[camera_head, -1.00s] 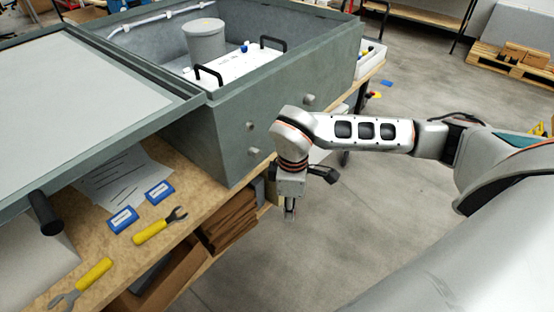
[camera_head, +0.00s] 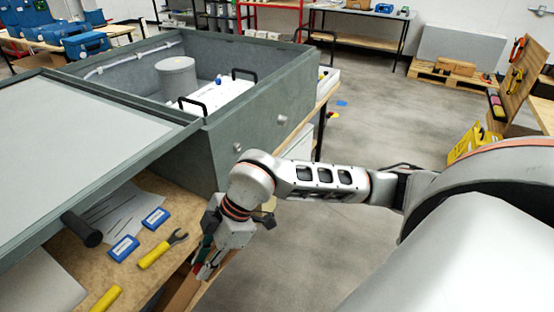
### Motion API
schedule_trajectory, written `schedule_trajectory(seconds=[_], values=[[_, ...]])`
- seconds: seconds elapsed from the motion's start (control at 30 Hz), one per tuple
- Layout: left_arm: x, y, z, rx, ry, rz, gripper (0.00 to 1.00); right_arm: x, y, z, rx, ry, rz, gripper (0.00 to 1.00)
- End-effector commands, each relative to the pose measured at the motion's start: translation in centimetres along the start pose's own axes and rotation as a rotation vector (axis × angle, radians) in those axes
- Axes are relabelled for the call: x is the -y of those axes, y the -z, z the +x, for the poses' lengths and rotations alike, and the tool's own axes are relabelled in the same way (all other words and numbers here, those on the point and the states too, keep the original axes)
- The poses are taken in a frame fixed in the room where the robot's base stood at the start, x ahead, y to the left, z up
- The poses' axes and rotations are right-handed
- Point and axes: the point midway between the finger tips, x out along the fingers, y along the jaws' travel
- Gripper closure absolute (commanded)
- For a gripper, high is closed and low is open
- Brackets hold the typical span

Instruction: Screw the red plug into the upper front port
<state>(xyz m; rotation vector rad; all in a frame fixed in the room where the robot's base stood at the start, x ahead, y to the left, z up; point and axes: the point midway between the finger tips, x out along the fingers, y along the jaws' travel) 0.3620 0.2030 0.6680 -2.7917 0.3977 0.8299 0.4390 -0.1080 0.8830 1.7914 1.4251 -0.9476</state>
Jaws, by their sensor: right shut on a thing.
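My right gripper (camera_head: 205,268) hangs low in front of the bench edge, below the analyser's front wall. It is shut on a small red piece, which looks like the red plug (camera_head: 199,269); the fingers cover most of it. The analyser (camera_head: 213,150) is a large grey-green open-topped box. Its front wall carries small round pale fittings, one to the right (camera_head: 282,118) and one to the left (camera_head: 238,148), near my wrist. I cannot tell which is the upper front port. The gripper is apart from the wall. My left gripper is out of view.
On the bench lie a yellow-handled wrench (camera_head: 162,250), two blue boxes (camera_head: 155,218) and paper sheets. A grey lid panel (camera_head: 85,130) with a black handle (camera_head: 82,229) extends left. Open floor (camera_head: 380,130) lies to the right.

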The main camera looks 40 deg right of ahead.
Motion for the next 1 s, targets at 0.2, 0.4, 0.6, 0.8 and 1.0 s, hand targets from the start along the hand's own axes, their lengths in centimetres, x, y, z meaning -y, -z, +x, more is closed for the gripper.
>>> schedule_trajectory(seconds=[0.2,0.4,0.6,0.8,1.0], values=[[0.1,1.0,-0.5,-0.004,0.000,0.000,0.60,-3.6,2.1,-3.5,-0.319,-0.049,0.036,1.00],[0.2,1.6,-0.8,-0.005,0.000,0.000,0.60,-8.1,0.2,-7.7,-0.560,-0.201,0.145,1.00],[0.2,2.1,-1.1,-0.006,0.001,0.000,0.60,-12.2,-4.9,-11.8,-0.720,-0.421,0.270,1.00],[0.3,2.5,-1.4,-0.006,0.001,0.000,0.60,-15.1,-12.3,-15.9,-0.819,-0.683,0.390,1.00],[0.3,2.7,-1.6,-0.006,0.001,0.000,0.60,-16.1,-17.6,-18.6,-0.853,-0.857,0.448,1.00]])
